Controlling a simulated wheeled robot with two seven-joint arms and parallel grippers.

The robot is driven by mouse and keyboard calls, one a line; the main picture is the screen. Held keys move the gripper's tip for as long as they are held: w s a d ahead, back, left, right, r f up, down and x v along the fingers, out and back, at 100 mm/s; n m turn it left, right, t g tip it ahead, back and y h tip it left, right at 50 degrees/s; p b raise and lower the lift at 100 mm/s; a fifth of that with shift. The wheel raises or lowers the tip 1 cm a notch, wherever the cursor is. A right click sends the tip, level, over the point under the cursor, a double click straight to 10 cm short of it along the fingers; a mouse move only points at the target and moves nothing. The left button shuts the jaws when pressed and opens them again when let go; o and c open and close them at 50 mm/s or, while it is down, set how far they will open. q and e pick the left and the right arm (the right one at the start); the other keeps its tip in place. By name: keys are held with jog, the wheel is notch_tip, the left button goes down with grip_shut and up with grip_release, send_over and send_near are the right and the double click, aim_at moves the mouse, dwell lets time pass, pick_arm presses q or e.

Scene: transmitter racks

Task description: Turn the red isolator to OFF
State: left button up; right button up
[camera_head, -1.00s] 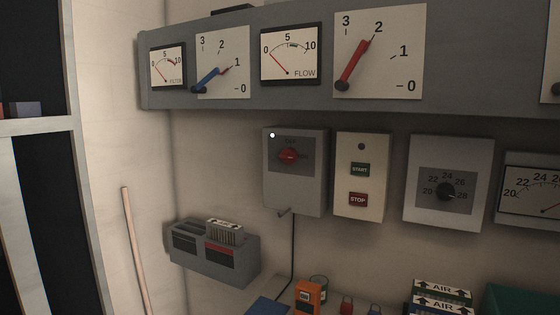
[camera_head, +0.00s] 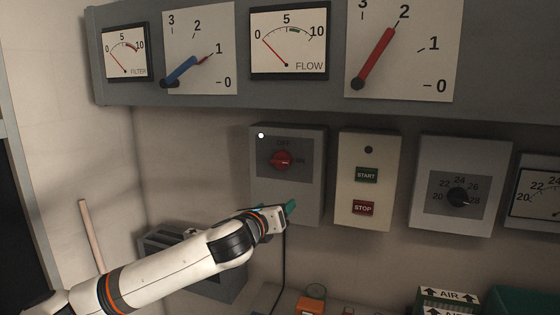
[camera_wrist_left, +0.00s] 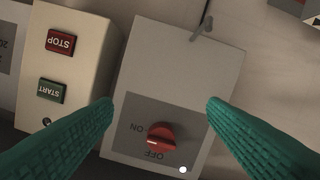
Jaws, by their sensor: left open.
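The red isolator knob (camera_head: 282,160) is on a grey wall box (camera_head: 290,203), with OFF printed above it and ON to its right. In the left wrist view the box is upside down, and the knob (camera_wrist_left: 161,138) has a white mark pointing left, toward ON. My left gripper (camera_head: 290,207) is in front of the lower part of the box, below the knob and not touching it. In the left wrist view its green fingers (camera_wrist_left: 160,102) are spread apart with nothing between them. My right gripper is not in view.
A white lamp (camera_head: 261,135) glows on the box's upper left corner. A START/STOP box (camera_head: 364,180) and a dial box (camera_head: 459,185) hang to the right. A gauge panel (camera_head: 300,92) juts out above. A cable hangs below the isolator box.

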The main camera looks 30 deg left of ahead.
aim_at(279, 163)
pick_arm(q)
notch_tip(279, 163, up, 8)
jog(key=s+a+f+m+t+y, duration=0.1)
jog(key=s+a+m, duration=0.1)
jog(key=a+m, duration=0.1)
jog(key=p+x, duration=0.1)
jog(key=x, duration=0.2)
jog(key=p+x, duration=0.1)
jog(key=x, duration=0.3)
jog(key=p+x, duration=0.1)
jog(key=x, duration=0.2)
jog(key=shift+w+d+r, duration=0.25)
jog(key=shift+d+r, duration=0.1)
jog(key=shift+x, duration=0.8)
jog(key=shift+f, duration=0.1)
jog(key=c, duration=1)
jog(key=shift+o, duration=0.2)
jog(key=shift+p, duration=0.35)
